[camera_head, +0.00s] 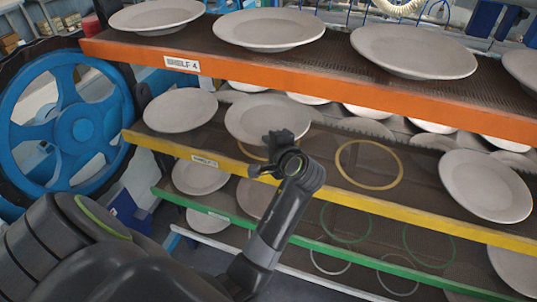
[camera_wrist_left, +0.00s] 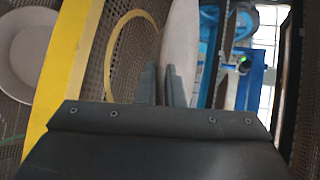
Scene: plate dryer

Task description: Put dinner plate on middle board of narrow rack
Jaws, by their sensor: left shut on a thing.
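My left gripper (camera_head: 278,143) is shut on the near rim of a white dinner plate (camera_head: 265,112). In the head view the plate shows above the middle board, the one with the yellow edge (camera_head: 440,222). It partly covers a yellow ring (camera_head: 252,151) there. In the left wrist view the plate (camera_wrist_left: 181,45) appears edge-on between the fingers (camera_wrist_left: 164,85). A full yellow ring (camera_head: 368,165) on the bare board lies to its right. I cannot tell whether the plate touches the board. My right gripper is not in view.
Plates stand on the same board at left (camera_head: 181,110) and right (camera_head: 485,185). The orange-edged top board (camera_head: 300,82) with several plates is close above. A green-edged board (camera_head: 310,245) is below. A blue wheel (camera_head: 72,122) stands at left.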

